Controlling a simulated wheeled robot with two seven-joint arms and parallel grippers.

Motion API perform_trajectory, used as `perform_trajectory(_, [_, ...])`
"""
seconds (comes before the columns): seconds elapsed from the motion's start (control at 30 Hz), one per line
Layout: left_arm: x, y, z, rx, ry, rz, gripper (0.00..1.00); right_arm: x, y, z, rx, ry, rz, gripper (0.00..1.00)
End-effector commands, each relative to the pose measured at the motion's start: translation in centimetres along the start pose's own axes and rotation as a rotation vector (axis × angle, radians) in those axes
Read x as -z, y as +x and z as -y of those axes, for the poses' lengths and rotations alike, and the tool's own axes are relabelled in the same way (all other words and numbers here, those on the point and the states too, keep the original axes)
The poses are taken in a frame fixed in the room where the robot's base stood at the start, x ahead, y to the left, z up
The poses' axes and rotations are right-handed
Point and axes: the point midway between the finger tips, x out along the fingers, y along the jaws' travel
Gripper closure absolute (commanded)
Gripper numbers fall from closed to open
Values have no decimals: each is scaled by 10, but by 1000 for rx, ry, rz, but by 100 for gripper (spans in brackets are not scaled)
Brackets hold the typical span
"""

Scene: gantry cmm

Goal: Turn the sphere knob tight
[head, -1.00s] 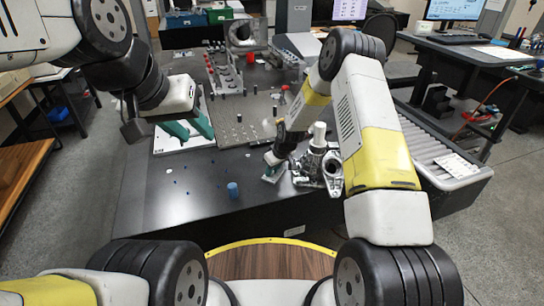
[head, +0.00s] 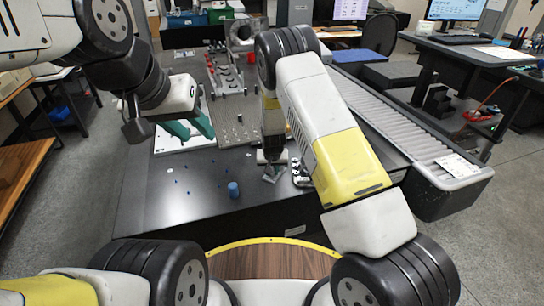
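I cannot make out the sphere knob for certain. A grey metal casting (head: 299,175) stands near the front right of the dark table, mostly hidden behind my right arm. My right gripper (head: 272,176) points down just left of the casting, low over the table top. Its fingers are small and partly hidden, so I cannot tell whether they are open or shut on anything. My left gripper (head: 195,130) has teal fingers that stand apart with nothing seen between them, over the white board at the left of the table.
The dark table (head: 150,205) has clear room at its front left, apart from a blue cylinder (head: 233,190) and small blue bits. A grey perforated plate (head: 235,130) and a rail of fixtures (head: 226,75) lie behind. A roller conveyor (head: 390,115) runs along the right.

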Motion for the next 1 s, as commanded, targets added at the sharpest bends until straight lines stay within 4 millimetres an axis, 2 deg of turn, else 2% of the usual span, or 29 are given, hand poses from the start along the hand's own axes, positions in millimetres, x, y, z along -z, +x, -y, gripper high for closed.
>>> perform_trajectory(0.67, [0, 0, 0, 0, 0, 0, 64, 1, 0, 0, -28, 68, -1, 100])
perform_trajectory(0.7, [0, 0, 0, 0, 0, 0, 64, 1, 0, 0, -28, 68, -1, 73])
perform_trajectory(0.73, [0, 0, 0, 0, 0, 0, 64, 0, 0, 0, -28, 67, -1, 68])
perform_trajectory(1.0, [0, 0, 0, 0, 0, 0, 64, 0, 0, 0, -28, 67, 0, 68])
